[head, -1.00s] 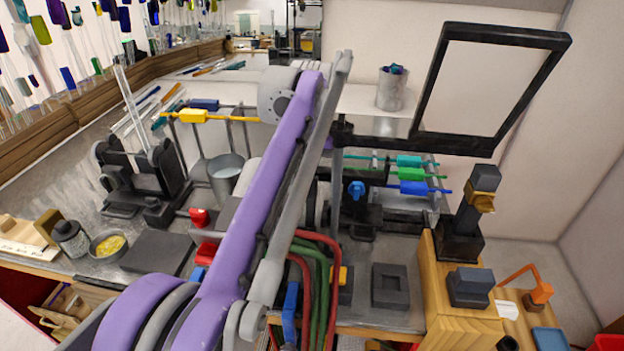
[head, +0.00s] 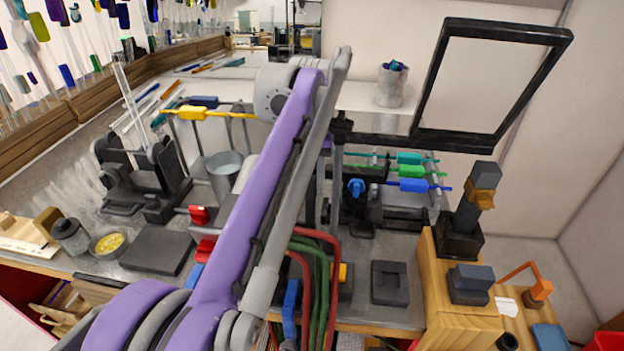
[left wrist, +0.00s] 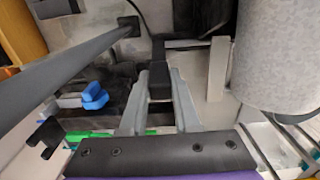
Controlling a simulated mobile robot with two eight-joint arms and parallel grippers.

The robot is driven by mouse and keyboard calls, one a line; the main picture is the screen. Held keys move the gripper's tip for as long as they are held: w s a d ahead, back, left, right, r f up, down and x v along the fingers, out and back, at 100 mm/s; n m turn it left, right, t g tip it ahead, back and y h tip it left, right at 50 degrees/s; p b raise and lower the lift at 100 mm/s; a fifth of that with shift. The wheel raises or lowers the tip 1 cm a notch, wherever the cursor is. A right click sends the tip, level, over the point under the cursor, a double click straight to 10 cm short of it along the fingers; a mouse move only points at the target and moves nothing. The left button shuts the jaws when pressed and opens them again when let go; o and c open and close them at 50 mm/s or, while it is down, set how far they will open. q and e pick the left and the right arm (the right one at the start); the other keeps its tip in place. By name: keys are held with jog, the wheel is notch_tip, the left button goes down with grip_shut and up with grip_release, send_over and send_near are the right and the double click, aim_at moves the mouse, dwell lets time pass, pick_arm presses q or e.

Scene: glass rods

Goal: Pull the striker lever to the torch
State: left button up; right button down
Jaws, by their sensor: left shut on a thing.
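My left gripper (head: 334,200) reaches down beside the burner from my purple arm, which hides much of it in the head view. In the left wrist view its two grey fingers (left wrist: 160,88) are shut on a dark block (left wrist: 158,76), which appears to be the striker lever's grip. A pale bar (left wrist: 217,68) and dark parts lie just beyond it. The torch appears to be the dark fixture with a blue knob (head: 356,187), just right of the gripper; the blue knob also shows in the left wrist view (left wrist: 93,96). My right gripper is not in view.
A rack with teal, green and blue-handled rods (head: 413,186) stands behind the torch. A black-framed screen (head: 490,85) overhangs at the right. Red and green hoses (head: 322,270) run in front. A metal bucket (head: 224,178) stands left of my arm.

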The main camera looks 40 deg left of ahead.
pick_arm(q)
jog(key=shift+s+d+r, duration=0.1)
jog(key=shift+s+d, duration=0.3)
jog(key=shift+s, duration=0.45)
